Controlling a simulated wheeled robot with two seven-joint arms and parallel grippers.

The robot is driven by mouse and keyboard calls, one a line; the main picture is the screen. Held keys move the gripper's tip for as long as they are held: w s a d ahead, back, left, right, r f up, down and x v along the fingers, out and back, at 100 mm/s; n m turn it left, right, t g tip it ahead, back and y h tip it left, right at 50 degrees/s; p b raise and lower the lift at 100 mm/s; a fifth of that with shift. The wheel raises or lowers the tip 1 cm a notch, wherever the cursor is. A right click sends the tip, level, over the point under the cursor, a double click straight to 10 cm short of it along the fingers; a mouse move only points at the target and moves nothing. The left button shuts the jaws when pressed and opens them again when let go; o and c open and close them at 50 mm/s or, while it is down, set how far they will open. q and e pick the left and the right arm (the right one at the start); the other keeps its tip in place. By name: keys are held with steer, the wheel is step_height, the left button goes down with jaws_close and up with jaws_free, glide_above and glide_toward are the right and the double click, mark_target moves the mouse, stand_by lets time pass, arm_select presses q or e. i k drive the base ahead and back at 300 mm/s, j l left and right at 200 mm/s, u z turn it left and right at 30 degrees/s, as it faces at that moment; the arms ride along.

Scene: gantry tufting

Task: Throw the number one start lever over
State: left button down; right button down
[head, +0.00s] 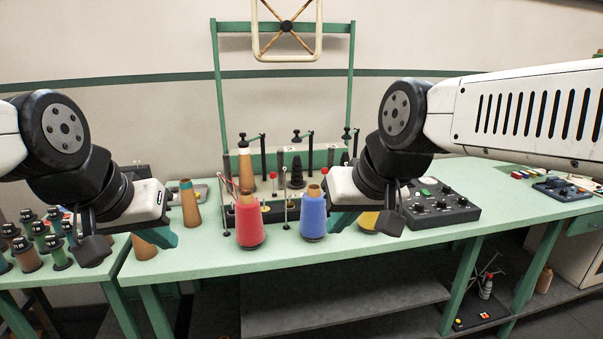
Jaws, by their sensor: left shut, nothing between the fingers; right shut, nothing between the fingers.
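A green machine (268,160) stands at the back of the bench. Several black-knobbed arms on posts rise along it: one at left (254,138), one in the middle (302,137) and one at right (347,133). I cannot tell which, if any, is the number one start lever, as no label is readable. My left gripper (165,238) is shut and empty, over the bench's left part, beside a tan cone. My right gripper (342,222) is shut and empty, just right of the blue cone, in front of the machine. It hides part of the machine's right end.
A red yarn cone (249,222) and a blue yarn cone (313,216) stand at the front, near thin posts. A tan cone (190,204) stands left. A black control box (440,207) with knobs lies right.

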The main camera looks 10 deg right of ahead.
mark_target(273, 175)
steer(key=z, duration=0.15)
steer(key=i+j+u, duration=0.1)
steer(key=i, duration=0.35)
steer(key=i+j+u, duration=0.1)
steer(key=i, duration=0.35)
